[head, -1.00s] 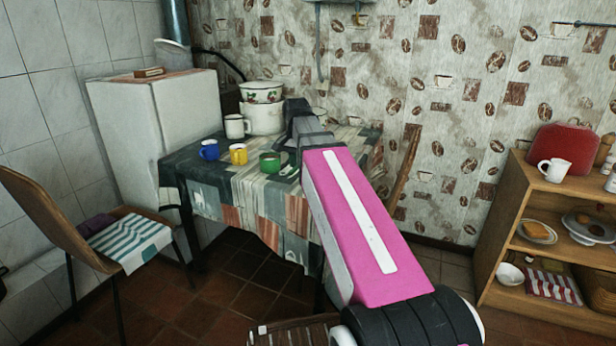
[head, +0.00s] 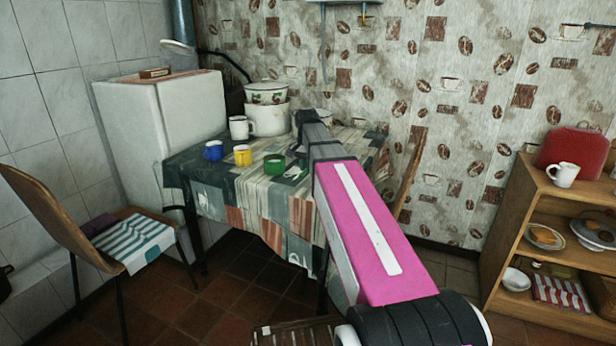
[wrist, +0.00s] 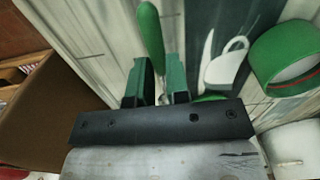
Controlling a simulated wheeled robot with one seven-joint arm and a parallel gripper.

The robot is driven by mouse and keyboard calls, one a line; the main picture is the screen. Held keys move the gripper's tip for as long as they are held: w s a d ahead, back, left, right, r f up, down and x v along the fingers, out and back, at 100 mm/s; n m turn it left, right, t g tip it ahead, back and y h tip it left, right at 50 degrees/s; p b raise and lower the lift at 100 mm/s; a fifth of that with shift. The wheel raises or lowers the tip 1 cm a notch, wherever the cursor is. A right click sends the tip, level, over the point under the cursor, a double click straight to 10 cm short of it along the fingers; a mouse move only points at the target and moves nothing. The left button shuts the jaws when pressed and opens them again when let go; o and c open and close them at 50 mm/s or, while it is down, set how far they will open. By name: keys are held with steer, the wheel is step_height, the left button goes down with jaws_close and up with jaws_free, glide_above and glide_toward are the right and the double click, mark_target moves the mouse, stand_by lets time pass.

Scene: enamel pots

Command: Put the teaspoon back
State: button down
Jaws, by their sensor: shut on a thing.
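The teaspoon's green handle (wrist: 150,35) shows in the wrist view. It sticks up past the fingertips of my gripper (wrist: 160,82), which is shut on it. The rest of the spoon is hidden by the fingers and the gripper body. Below the handle is the striped tablecloth (wrist: 100,50); I cannot tell how far above it the spoon is. A green mug (wrist: 287,60) is right of the gripper, apart from it. The mug also shows on the table in the head view (head: 274,163). There, my arm hides the gripper and spoon.
A blue mug (head: 213,151) and a yellow mug (head: 242,156) stand left of the green one. A white mug (head: 239,128) and stacked pots (head: 267,118) stand behind. A chair (head: 402,180) is right of the table, and a wooden shelf (head: 520,215) is farther right.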

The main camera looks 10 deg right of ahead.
mark_target(308, 182)
steer(key=w+f, duration=0.1)
steer(key=w+d, duration=0.1)
steer(key=shift+w+f, duration=0.3)
steer(key=shift+f, duration=1.9)
steer(key=shift+f, duration=0.1)
steer(key=c, duration=1.1)
jaws_free()
step_height(308, 182, up, 11)
steer(key=a, duration=0.1)
steer(key=shift+f, duration=0.15)
